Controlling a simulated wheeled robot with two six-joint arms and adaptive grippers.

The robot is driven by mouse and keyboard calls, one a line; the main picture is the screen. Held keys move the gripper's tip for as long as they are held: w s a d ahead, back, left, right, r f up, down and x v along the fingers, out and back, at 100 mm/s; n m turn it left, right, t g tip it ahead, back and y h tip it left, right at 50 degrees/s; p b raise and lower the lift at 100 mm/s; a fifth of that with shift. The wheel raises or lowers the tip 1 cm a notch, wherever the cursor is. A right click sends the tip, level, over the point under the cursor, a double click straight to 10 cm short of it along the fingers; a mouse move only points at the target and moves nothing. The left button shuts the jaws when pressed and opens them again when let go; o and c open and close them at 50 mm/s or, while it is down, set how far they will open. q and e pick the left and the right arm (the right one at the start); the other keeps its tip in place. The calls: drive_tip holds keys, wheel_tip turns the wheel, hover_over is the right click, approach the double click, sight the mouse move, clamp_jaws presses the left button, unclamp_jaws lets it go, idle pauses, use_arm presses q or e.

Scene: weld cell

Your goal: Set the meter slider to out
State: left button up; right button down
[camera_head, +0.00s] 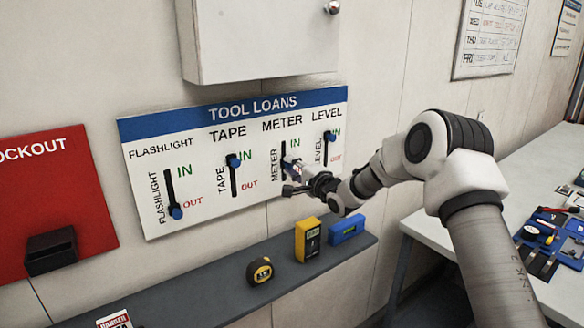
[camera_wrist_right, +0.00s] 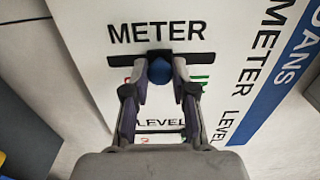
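The TOOL LOANS board (camera_head: 200,215) on the wall has vertical slots with blue knobs. In the right wrist view the blue meter knob (camera_wrist_right: 161,71) sits around the middle of its black slot (camera_wrist_right: 198,60), under the METER label. Green IN lettering is at the right there, red OUT at the left, both partly hidden. My right gripper (camera_wrist_right: 160,72) has its fingers closed in on both sides of the knob. In the head view this gripper (camera_head: 289,178) is at the meter slot and covers its lower part. My left gripper is out of view.
The flashlight knob (camera_head: 176,212) is by OUT; the tape knob (camera_head: 233,161) and level knob (camera_head: 329,136) are by IN. Below, a grey shelf (camera_head: 205,298) holds a tape measure (camera_head: 259,271), yellow meter (camera_head: 308,240) and blue level (camera_head: 346,229). A cabinet (camera_head: 262,40) hangs above.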

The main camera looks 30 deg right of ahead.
sight(284, 177)
drive_tip(key=shift+f+b, duration=1.7)
drive_tip(key=shift+f, duration=0.7)
drive_tip(key=c, duration=0.9)
unclamp_jaws()
drive_tip(key=shift+c, duration=0.2)
drive_tip(key=shift+w, duration=0.1)
drive_tip(key=s+d, duration=0.1)
drive_tip(key=s, duration=1.1)
drive_tip(key=shift+d, duration=0.3)
drive_tip(key=shift+w, duration=0.1)
